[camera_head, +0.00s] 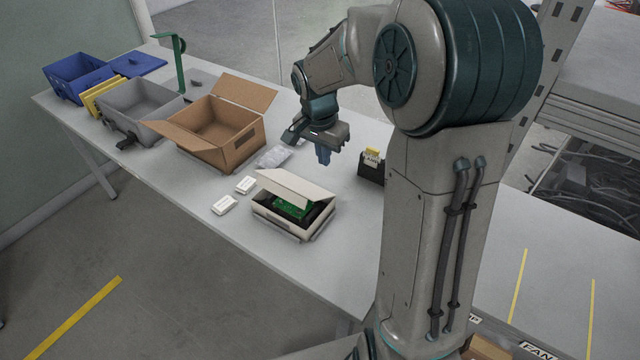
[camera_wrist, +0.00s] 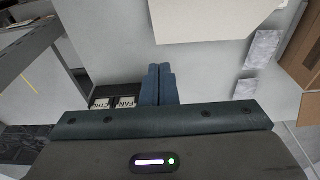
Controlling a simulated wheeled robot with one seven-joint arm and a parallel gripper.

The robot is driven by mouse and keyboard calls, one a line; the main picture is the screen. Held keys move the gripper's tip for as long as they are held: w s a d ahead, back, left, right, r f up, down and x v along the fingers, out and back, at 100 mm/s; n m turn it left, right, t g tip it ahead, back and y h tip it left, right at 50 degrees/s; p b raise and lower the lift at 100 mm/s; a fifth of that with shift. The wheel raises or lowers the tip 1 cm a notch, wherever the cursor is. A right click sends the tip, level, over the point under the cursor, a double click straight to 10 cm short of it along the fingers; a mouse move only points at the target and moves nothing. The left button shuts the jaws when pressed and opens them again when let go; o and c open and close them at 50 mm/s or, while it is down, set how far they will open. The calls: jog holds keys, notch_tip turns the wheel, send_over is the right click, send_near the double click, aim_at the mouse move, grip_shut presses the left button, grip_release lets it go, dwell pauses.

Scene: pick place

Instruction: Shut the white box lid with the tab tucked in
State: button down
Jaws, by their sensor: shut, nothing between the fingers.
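The white box (camera_head: 293,213) stands on the table with its lid (camera_head: 297,187) raised at a slant, partly open. A green circuit board (camera_head: 291,208) shows inside it under the lid. In the wrist view the pale lid (camera_wrist: 210,18) fills the top middle. The tab cannot be made out clearly. My gripper (camera_head: 323,156) is above the table, behind and to the right of the box, apart from it. Its blue fingers are together and empty, and they also show in the wrist view (camera_wrist: 159,84).
Two small white packs (camera_head: 234,195) lie left of the box. Clear bags (camera_head: 274,156) lie behind it. An open cardboard box (camera_head: 220,130), grey bin (camera_head: 139,107) and blue bin (camera_head: 77,75) stand farther left. A black holder (camera_head: 370,170) with cards stands right of my gripper.

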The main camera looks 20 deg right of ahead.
send_over(321, 196)
jog(key=d, duration=0.1)
jog(key=f, duration=0.5)
jog(key=shift+w+d+f, duration=0.2)
jog(key=shift+w+f, duration=0.2)
jog(key=shift+s+a+f+p, duration=0.1)
jog(key=shift+s+a+f, duration=0.2)
jog(key=shift+f, duration=0.25)
jog(key=shift+s+a+f+p, duration=0.1)
jog(key=shift+s+a+f, duration=0.15)
jog(key=shift+f, duration=0.35)
jog(key=shift+s+a+f+p, duration=0.1)
jog(key=shift+s+a+f, duration=0.1)
jog(key=shift+a+f, duration=0.25)
jog(key=shift+f+b, duration=0.2)
jog(key=shift+b, duration=0.1)
